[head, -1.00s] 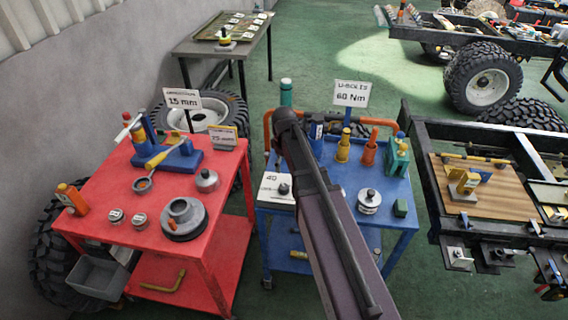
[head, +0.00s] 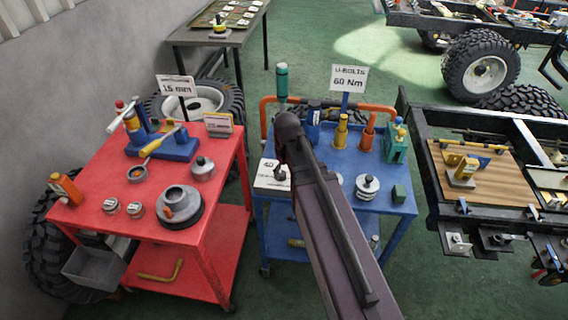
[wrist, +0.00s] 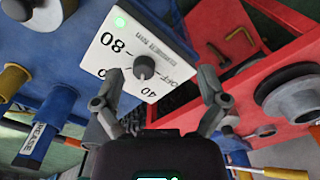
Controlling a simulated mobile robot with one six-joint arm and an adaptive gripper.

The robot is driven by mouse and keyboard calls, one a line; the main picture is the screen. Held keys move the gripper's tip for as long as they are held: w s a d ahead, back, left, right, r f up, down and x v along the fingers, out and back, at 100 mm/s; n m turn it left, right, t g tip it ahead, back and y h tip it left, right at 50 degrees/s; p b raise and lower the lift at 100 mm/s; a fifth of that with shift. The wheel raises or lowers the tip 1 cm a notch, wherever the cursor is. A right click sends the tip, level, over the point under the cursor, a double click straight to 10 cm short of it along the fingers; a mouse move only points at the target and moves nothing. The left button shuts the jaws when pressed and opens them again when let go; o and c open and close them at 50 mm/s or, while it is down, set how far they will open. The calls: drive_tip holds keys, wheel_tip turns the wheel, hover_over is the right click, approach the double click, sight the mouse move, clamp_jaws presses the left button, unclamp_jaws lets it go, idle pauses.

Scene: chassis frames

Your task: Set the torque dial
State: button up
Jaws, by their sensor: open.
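The torque dial is a white plate (wrist: 135,50) with a dark round knob (wrist: 144,66). The marks 80 and 40 are legible, with another partly hidden between them, and a green light sits at one corner. Which mark the knob points to, I cannot tell. In the head view the dial plate (head: 268,182) lies at the left side of the blue cart's top (head: 325,190). My gripper (wrist: 160,76) is open, its fingers on either side of the knob and apart from it. In the head view my arm hides the gripper. A sign (head: 348,80) on the blue cart reads "U-BOLTS 60 Nm".
A red cart (head: 110,195) with tools and round parts stands left of the blue cart. A dark chassis frame (head: 430,160) is at right.

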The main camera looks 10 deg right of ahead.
drive_tip(key=s+f+m+b, duration=0.3)
drive_tip(key=s+m, duration=0.1)
drive_tip(key=s, duration=0.4)
drive_tip(key=shift+s+f+m, duration=0.3)
drive_tip(key=shift+f, duration=0.1)
